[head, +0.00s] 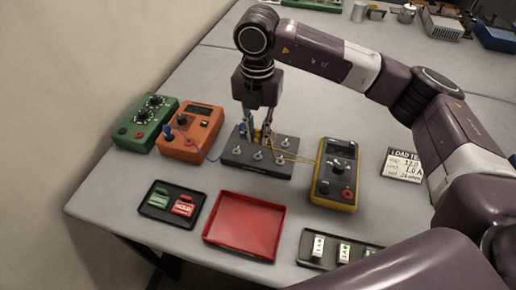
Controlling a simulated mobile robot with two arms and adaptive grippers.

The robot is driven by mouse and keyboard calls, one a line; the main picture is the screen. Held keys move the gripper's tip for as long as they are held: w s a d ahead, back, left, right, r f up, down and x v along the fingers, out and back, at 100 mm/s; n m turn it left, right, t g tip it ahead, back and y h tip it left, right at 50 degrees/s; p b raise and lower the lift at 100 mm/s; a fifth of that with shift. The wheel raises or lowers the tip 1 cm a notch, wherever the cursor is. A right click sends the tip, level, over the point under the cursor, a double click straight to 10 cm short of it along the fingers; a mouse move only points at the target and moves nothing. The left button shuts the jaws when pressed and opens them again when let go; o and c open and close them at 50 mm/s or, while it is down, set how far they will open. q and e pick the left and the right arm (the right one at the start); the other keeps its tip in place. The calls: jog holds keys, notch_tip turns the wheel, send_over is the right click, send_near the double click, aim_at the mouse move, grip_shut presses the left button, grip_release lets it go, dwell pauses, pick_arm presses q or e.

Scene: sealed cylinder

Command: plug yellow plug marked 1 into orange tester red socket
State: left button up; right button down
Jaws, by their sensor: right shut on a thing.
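The orange tester (205,138) sits at the left of the table in the head view, with a dark display at its top. A blue plug (168,132) stands at its left side, with a blue lead running right. My right gripper (257,138) points down over the grey terminal block (232,157), shut on a small yellow plug (257,134). The fingers mostly hide the plug, and its mark cannot be read. My left gripper is not in view.
A green box (138,134) with two dials stands left of the tester. In front are a black tray (157,210) with green and red pieces, an empty red tray (245,225) and another black tray (313,263). A label card (403,164) lies right of the meter.

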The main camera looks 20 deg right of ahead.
dwell(0.4)
jog(key=s+d+m, duration=0.2)
jog(key=s+m, duration=0.5)
jog(key=m, duration=0.7)
jog(key=s+d+m, duration=0.2)
jog(key=s+m, duration=0.5)
jog(key=m, duration=0.8)
